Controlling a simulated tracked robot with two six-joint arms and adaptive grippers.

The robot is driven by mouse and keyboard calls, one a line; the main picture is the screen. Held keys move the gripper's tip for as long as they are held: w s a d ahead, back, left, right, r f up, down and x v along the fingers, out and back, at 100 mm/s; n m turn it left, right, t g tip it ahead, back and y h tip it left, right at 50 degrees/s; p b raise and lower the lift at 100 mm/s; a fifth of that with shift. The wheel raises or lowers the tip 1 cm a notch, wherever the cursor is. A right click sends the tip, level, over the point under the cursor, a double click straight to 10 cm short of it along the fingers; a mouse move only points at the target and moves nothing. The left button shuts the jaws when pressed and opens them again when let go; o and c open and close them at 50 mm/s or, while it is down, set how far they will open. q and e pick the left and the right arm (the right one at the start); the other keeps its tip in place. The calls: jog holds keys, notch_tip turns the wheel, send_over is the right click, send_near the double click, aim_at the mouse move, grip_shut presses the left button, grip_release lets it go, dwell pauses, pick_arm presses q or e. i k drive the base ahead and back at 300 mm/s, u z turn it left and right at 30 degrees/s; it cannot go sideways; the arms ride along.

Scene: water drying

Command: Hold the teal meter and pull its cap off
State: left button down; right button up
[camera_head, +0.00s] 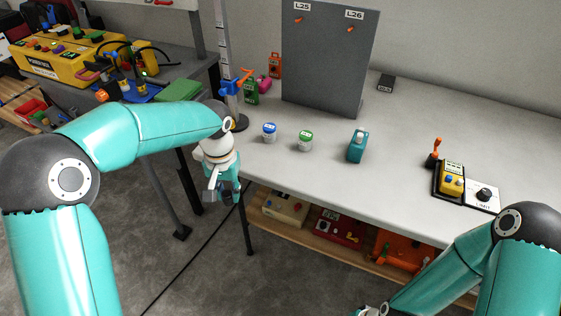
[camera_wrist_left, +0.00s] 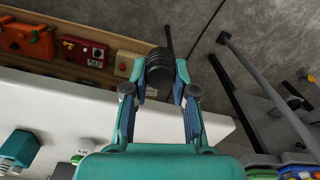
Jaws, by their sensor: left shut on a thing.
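The teal meter (camera_head: 356,149) stands upright on the white bench near its front edge, with a pale top part. A teal thing with a grey lower part, probably the same meter (camera_wrist_left: 19,147), shows at the lower left of the left wrist view. My left gripper (camera_head: 217,195) is off the bench's left front corner, well left of the meter. In the left wrist view its fingers are shut on a dark ribbed piece (camera_wrist_left: 159,72) that looks like a cap. Fingers partly hide this piece.
A blue-lidded jar (camera_head: 270,133) and a green-lidded jar (camera_head: 305,141) stand left of the meter. A grey panel (camera_head: 330,60) rises behind them. A yellow device (camera_head: 452,180) sits at the right. The bench (camera_head: 405,150) is clear between meter and device.

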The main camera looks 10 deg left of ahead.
aim_at(359, 143)
jog(key=z, duration=0.05)
jog(key=k, duration=0.5)
jog(key=u, duration=0.95)
jog(key=i, duration=1)
jog(key=z, duration=2.9)
jog(key=i, duration=0.4)
jog(key=z, duration=0.75)
